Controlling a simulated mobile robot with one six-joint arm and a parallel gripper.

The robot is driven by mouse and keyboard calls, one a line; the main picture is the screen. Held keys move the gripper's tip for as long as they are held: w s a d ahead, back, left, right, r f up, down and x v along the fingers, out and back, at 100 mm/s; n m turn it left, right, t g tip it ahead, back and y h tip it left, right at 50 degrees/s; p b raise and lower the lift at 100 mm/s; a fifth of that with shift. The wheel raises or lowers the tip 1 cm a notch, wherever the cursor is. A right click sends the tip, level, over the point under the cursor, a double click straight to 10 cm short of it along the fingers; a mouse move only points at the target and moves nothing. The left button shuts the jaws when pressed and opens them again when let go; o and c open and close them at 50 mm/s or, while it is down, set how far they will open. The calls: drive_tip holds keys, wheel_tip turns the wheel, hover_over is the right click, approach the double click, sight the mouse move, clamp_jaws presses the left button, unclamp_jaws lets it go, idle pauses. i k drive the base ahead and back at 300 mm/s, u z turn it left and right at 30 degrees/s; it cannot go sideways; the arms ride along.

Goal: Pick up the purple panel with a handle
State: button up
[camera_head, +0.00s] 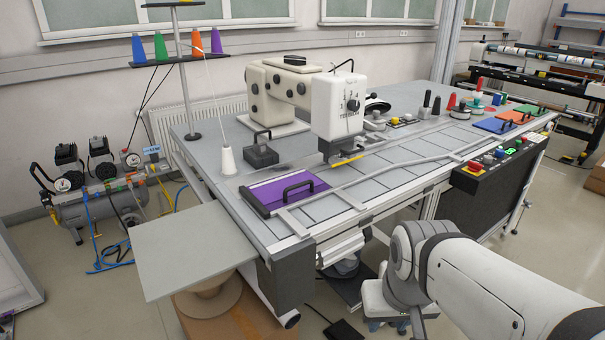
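The purple panel (269,194) lies flat at the near left end of the sewing table, with a dark edge along its left side. Its black arched handle (298,185) stands up near the right part of the panel. My white arm reaches in from the lower right, and its bent joint is beside the front of the table, right of and lower in the picture than the panel. I cannot make out my gripper's fingers. Nothing of mine touches the panel.
A white sewing machine (335,105) stands behind the panel. A black block with a handle (262,152) and a white cone (227,160) are nearby. A grey side board (185,250) juts out left. A black control box (495,175) and orange panel (492,125) are right.

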sight(275, 194)
drive_tip(key=u, duration=0.05)
drive_tip(key=i, duration=1)
drive_tip(key=z, duration=0.05)
